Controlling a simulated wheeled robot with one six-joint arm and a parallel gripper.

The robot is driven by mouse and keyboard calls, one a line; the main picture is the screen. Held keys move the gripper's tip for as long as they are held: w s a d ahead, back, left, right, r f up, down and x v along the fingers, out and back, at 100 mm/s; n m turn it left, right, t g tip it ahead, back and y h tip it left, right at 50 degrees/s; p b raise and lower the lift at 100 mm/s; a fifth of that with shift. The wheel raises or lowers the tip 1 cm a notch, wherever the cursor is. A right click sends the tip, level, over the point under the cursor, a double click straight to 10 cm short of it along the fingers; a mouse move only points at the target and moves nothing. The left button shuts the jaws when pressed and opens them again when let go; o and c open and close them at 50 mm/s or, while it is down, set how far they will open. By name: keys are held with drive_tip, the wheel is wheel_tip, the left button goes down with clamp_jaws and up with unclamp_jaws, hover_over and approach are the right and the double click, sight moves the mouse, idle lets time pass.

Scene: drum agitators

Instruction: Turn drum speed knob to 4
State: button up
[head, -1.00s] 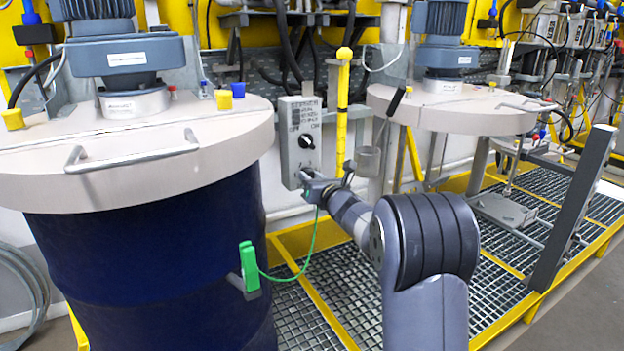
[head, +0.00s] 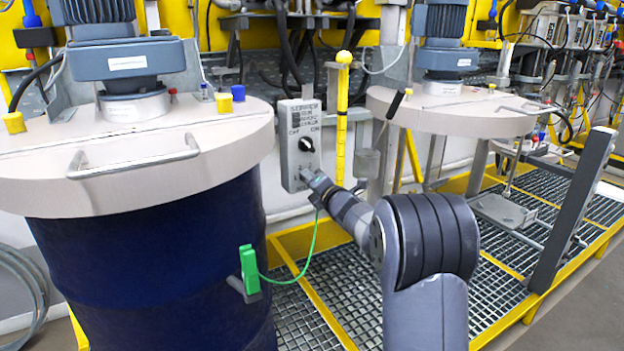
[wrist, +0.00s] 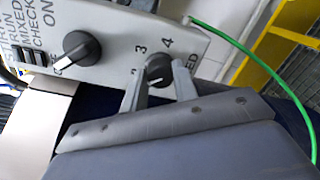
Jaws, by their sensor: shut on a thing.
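The grey control box (head: 300,128) hangs on a post between the two drums. Its lower knob, the drum speed knob (wrist: 158,70), is dark and round with the numbers 3 and 4 printed beside it in the wrist view. My gripper (wrist: 158,76) is shut on this knob, with one finger on each side. A small pale mark shows on the knob, but I cannot tell which number it points at. In the head view my gripper (head: 306,176) is at the bottom of the box and hides the speed knob.
A second black knob (wrist: 81,48) sits beside the speed knob, above it in the head view. A green cable (head: 305,270) runs from the box to a green clamp (head: 249,268) on the blue drum (head: 150,265). A yellow post (head: 342,120) stands right of the box.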

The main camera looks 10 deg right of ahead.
drive_tip(key=m+y+p, duration=0.1)
drive_tip(key=m+p, duration=1)
drive_tip(key=m, duration=1.4)
drive_tip(key=shift+f+m, duration=0.15)
drive_tip(key=shift+m, duration=0.15)
idle(0.4)
drive_tip(key=o, duration=1)
drive_tip(key=shift+c, duration=0.2)
drive_tip(key=shift+d, duration=0.1)
drive_tip(key=v, duration=1)
drive_tip(key=shift+s+b, duration=0.35)
drive_tip(key=shift+s, duration=0.05)
